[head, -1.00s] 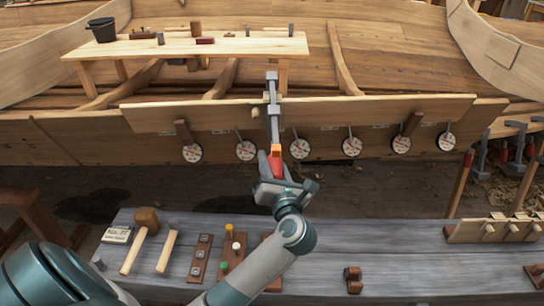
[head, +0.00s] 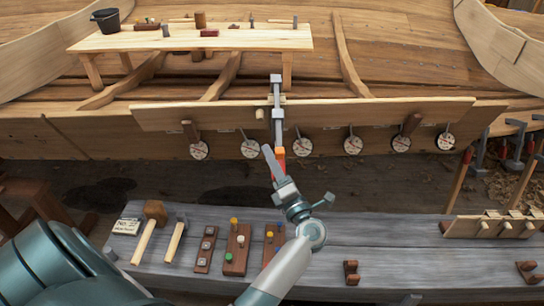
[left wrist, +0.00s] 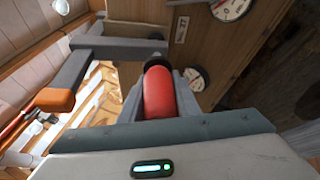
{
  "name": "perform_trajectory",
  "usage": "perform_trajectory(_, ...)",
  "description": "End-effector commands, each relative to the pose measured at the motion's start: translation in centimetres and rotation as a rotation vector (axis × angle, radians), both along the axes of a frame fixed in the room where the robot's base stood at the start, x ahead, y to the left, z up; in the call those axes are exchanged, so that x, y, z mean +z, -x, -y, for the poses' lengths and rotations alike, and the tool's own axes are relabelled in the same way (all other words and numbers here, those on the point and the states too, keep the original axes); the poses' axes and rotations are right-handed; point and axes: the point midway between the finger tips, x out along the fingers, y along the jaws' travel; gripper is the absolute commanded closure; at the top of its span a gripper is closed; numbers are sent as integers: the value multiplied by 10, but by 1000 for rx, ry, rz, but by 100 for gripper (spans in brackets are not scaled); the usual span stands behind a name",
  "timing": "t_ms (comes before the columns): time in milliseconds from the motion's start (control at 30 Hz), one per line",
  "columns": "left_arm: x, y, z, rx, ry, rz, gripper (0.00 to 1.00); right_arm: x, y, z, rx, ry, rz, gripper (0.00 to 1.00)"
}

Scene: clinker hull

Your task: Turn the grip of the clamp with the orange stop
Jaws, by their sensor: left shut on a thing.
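The clamp (head: 277,112) hangs upright on the hull's plank edge, with a long grey bar. Its orange stop (head: 279,152) sits at the bar's lower end, just above the red grip. In the left wrist view the orange stop (left wrist: 54,100) is at the left, and the red grip (left wrist: 160,93) is in the middle. My left gripper (head: 276,168) is at the grip from below, its fingers on both sides of it, shut on it. The gripper covers much of the grip in the head view.
Several round dials (head: 250,148) hang along the plank beside the clamp. A grey bench (head: 400,245) below carries mallets (head: 145,230) and peg blocks (head: 237,250). A wooden table (head: 200,38) with tools stands inside the hull. Several other clamps stand at the far right.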

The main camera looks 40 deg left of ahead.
Motion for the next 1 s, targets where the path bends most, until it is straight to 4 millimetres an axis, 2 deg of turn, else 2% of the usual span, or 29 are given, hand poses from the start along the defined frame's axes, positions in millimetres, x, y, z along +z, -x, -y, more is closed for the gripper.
perform_trajectory(400, -1, 2, 2, 78, -154, -126, 93, 3, -4, -5, 3, -9, 33, 75)
perform_trajectory(900, -1, 2, 2, 87, -170, -138, 93, 4, -6, -6, 4, -11, 39, 75)
perform_trajectory(933, -1, 2, 2, 87, -170, -138, 64, 4, -6, -6, 4, -11, 39, 75)
perform_trajectory(1000, 0, 2, 2, 87, -170, -137, 52, 4, -5, -6, 4, -11, 39, 75)
